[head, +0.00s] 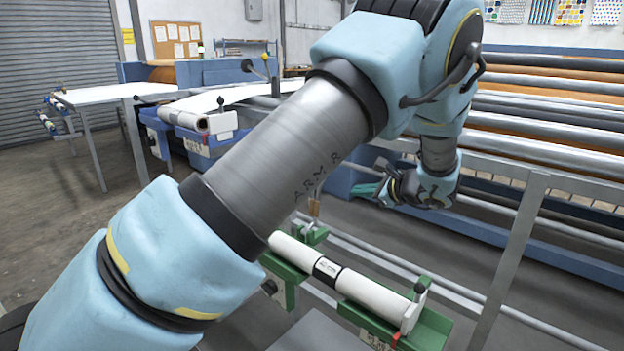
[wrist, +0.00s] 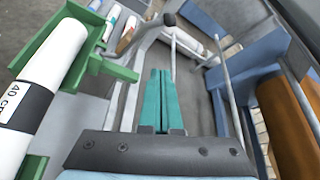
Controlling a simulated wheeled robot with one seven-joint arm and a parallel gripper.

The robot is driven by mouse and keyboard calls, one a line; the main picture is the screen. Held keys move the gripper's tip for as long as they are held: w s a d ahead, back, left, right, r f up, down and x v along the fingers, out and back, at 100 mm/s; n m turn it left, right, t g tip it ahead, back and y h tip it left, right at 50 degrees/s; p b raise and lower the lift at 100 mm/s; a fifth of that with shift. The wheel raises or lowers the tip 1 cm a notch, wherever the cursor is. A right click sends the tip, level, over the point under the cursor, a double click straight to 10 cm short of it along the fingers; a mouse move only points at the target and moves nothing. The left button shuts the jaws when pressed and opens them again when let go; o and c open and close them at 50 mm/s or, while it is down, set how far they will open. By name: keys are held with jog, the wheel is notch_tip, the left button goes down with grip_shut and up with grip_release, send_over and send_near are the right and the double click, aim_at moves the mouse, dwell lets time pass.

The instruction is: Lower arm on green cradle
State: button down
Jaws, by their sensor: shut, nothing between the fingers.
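The green cradle (head: 432,330) stands low at the bottom centre of the head view and holds a white roll (head: 375,297) with a black band. A pale upright piece with a black knob (head: 419,288) stands at the roll's near right end. In the wrist view the cradle's green bracket (wrist: 112,70) and the white roll (wrist: 50,58) are at the left. A dark knob (wrist: 168,19) on a pale bar lies beyond my fingertips; I cannot tell which part it belongs to. My gripper (head: 366,190) has teal fingers, shut and empty, above and behind the cradle, apart from it.
Grey rails and uprights (head: 512,245) of the press frame stand close on the right, with long rollers (head: 550,150) behind. A blue stand (head: 205,145) with another roll is at the back left. My arm crosses the head view and hides part of the middle.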

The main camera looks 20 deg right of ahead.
jog(key=w+a+p, duration=0.3)
jog(key=w+p, duration=0.3)
jog(key=w, duration=0.2)
jog(key=shift+w+a, duration=0.2)
jog(key=shift+a, duration=0.05)
jog(key=shift+f, duration=0.15)
dwell(0.4)
